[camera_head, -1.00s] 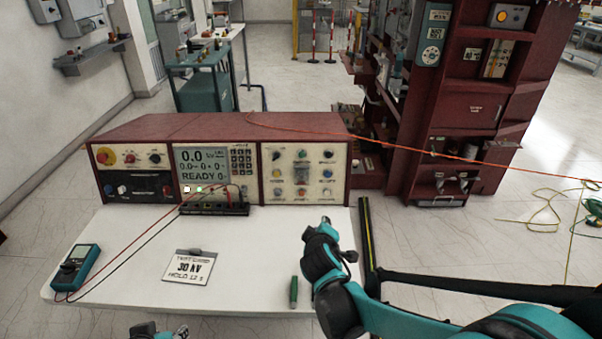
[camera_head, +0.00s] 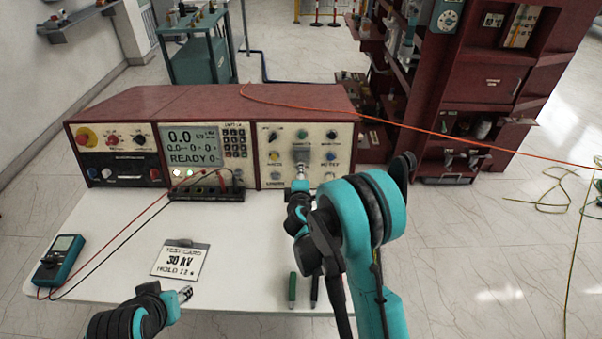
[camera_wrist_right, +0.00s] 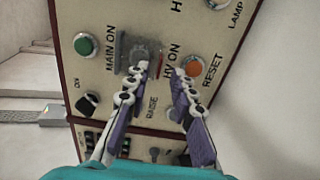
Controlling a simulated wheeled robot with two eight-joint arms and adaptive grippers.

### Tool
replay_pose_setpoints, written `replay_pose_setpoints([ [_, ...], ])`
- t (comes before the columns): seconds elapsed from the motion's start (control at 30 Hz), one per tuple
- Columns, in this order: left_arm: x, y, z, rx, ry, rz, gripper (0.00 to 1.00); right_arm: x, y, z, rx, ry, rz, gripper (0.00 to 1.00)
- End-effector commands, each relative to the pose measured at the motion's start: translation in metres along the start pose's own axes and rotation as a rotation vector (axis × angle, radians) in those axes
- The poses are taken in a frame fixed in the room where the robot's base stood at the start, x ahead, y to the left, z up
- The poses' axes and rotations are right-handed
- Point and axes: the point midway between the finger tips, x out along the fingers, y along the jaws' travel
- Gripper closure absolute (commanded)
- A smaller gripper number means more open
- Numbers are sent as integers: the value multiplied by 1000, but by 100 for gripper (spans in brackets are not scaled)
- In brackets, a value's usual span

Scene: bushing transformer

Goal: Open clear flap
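The clear flap (camera_wrist_right: 146,54) shows in the right wrist view as a greyish see-through cover on the cream panel, beside the "HV ON" label. In the head view it is a small pale patch (camera_head: 302,154), partly hidden by my right gripper. It looks shut. My right gripper (camera_wrist_right: 162,71) is open and empty, pointing at the panel. Its left fingertip overlaps the flap's lower edge; I cannot tell whether it touches. In the head view my right gripper (camera_head: 300,171) is in front of the right-hand panel. My left gripper (camera_head: 185,293) is low at the table's front, its fingers too small to read.
Around the flap are a green button (camera_wrist_right: 86,45), an orange reset button (camera_wrist_right: 193,68) and a black knob (camera_wrist_right: 88,103). The white table (camera_head: 120,221) carries a multimeter (camera_head: 59,260), a test card (camera_head: 181,261) and a green stick (camera_head: 292,289). An orange cable (camera_head: 430,132) crosses behind.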

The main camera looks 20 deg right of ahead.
Motion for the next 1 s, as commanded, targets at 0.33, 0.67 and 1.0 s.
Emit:
replay_pose_setpoints([
  [0.33, 4, 0, 3, 0, 0, 0, 60, 18, 0, 0, 0, 0, 0, 76],
  [0.67, 4, 0, 3, 0, 0, 0, 60, 18, 0, 0, 1, 0, 0, 100],
  [1.0, -2, 0, -1, 0, 0, 0, 60, 16, 4, 0, 2, -1, -34, 100],
])
